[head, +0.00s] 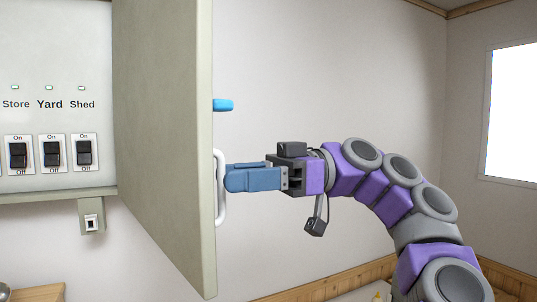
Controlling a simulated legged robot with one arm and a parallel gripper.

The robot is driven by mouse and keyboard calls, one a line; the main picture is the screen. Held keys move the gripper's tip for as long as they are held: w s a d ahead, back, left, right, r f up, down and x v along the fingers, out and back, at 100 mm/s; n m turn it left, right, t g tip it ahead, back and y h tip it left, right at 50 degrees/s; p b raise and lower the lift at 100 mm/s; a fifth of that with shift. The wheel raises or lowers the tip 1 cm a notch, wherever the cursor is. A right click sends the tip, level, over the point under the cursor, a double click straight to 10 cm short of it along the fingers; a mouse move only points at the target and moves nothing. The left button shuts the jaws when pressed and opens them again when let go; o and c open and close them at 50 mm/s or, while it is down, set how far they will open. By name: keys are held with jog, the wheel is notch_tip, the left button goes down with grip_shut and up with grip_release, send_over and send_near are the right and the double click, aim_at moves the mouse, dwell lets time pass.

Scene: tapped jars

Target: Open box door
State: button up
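The grey box door (165,130) stands swung out from the wall box (65,50), its edge toward me. A white handle (221,205) is on the door's outer face, with a blue knob (223,105) above it. My gripper (232,180) reaches in from the right with its blue fingers at the handle. The fingers look close together, but whether they grip the handle or only touch it is not clear. Inside the box, switches labelled Store (18,154), Yard (52,153) and Shed (84,152) show.
A small switch (91,220) hangs under the box. A wooden surface (38,292) is at the lower left. A bright window (510,115) is at the right. The wall between door and window is bare.

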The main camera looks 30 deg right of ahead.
jog(key=d+p, duration=0.2)
jog(key=s+d+p, duration=0.1)
jog(key=d+p, duration=0.1)
jog(key=p, duration=0.1)
jog(key=shift+d+f, duration=0.1)
jog(key=shift+d, duration=0.15)
jog(key=shift+w+d, duration=0.1)
jog(key=shift+d, duration=0.05)
jog(key=shift+d, duration=0.3)
jog(key=shift+a, duration=0.1)
